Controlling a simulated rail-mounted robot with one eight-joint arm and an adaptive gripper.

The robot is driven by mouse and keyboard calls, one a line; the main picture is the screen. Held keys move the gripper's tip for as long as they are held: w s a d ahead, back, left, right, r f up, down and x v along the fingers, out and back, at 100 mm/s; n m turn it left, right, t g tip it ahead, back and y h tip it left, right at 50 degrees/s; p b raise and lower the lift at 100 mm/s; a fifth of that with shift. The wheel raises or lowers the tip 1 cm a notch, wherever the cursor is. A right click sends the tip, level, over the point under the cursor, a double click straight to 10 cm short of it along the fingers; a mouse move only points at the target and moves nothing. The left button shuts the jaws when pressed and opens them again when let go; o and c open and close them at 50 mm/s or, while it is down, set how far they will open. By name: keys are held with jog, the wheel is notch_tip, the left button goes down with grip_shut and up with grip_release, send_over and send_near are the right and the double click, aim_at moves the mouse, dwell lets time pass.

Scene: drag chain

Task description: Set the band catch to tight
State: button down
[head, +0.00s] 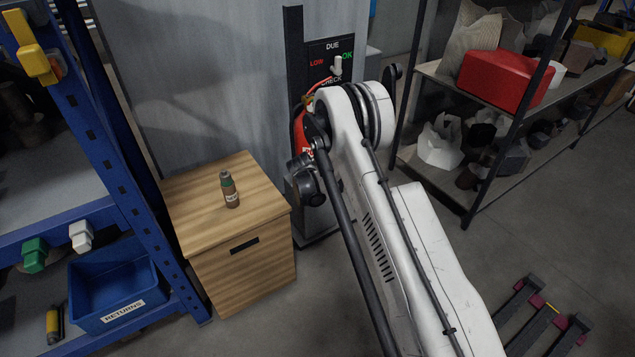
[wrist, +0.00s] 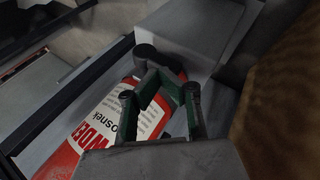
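A red extinguisher-like cylinder (head: 299,130) stands against the grey cabinet in the head view, partly behind my arm. Its red body and white label (wrist: 118,112) fill the middle left of the wrist view. My gripper (head: 304,180) is low beside the cylinder, pointing away from the head camera. In the wrist view my gripper's fingers (wrist: 160,72) lean together in front of the label, near a dark rounded part. Whether they meet or hold anything is unclear. I cannot make out a band catch or its setting for certain.
A panel (head: 322,50) marked DUE, LOW, OK and CHECK carries a pale knob (head: 338,66) above the cylinder. A wooden cabinet (head: 190,210) with a small bottle (head: 230,190) stands at left. Shelving holds a red bin (head: 500,80) at right.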

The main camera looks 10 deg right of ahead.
notch_tip(320, 180, up, 4)
jog(key=shift+a+r+p, duration=0.1)
jog(key=shift+p, duration=0.6)
jog(key=s+a+r+p, duration=0.3)
jog(key=s+a+r, duration=0.1)
jog(key=s+a, duration=0.2)
jog(key=shift+s+r, duration=0.15)
jog(key=shift+r, duration=0.05)
jog(key=s+d+r+m+y, duration=0.1)
jog(key=s+r, duration=0.4)
jog(key=r, duration=0.5)
jog(key=s+d+r+m, duration=0.1)
jog(key=s+d+r, duration=0.1)
jog(key=s+r, duration=0.6)
jog(key=s+d+r+m+y, duration=0.1)
jog(key=s+r+m, duration=0.15)
jog(key=r, duration=1.05)
jog(key=s+d+r+m+y, duration=0.1)
jog(key=s+r+m, duration=0.15)
jog(key=s, duration=1.25)
jog(key=s+d+r+m+y, duration=0.1)
jog(key=s+r, duration=0.2)
jog(key=s, duration=1.2)
notch_tip(320, 180, up, 14)
jog(key=p, duration=1.3)
jog(key=shift+a+f+t+p, duration=0.15)
jog(key=shift+f+t+p, duration=0.1)
jog(key=shift+t+p, duration=0.15)
